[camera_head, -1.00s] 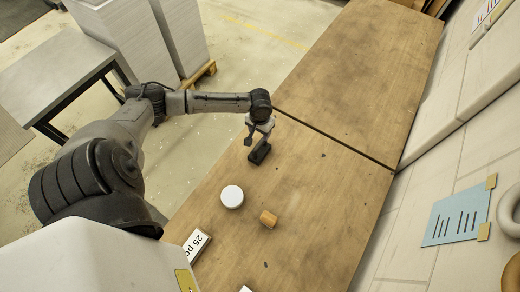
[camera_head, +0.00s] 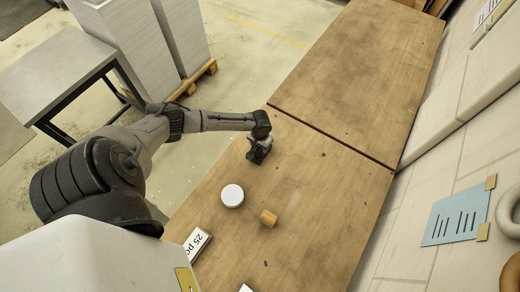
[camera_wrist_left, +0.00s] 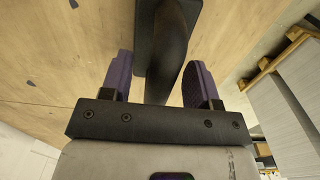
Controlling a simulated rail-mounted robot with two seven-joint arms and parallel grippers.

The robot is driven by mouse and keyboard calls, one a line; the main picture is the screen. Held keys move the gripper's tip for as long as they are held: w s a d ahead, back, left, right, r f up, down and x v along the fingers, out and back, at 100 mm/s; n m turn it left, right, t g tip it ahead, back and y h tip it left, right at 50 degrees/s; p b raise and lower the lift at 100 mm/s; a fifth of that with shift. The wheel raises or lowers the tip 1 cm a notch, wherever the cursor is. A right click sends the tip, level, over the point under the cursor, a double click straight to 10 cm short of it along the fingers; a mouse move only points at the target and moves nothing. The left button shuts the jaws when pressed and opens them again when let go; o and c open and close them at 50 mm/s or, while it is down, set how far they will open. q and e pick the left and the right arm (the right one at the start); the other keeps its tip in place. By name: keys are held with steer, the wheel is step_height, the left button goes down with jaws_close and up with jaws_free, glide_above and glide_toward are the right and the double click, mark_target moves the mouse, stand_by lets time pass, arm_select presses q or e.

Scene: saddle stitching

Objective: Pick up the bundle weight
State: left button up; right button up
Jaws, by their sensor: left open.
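The bundle weight (camera_head: 256,157) is a dark block with a raised handle, standing on the wooden table near its left edge. My left gripper (camera_head: 260,146) is right over it and hides much of it in the head view. In the left wrist view, the dark handle of the weight (camera_wrist_left: 166,45) reaches between the two purple-padded fingers of the left gripper (camera_wrist_left: 160,80). The fingers are open, one on each side of the handle, with a gap visible at least on the left side. My right gripper is not in view.
A white round disc (camera_head: 232,196) and a small wooden cylinder (camera_head: 268,218) lie on the table (camera_head: 320,200) nearer to me. A labelled white pack (camera_head: 196,243) lies at the near left edge. The far table section is clear. A wall runs along the right.

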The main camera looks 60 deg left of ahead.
arm_select(q)
steer(key=shift+f, duration=0.75)
jaws_close()
stand_by(0.9)
steer(key=shift+r, duration=0.15)
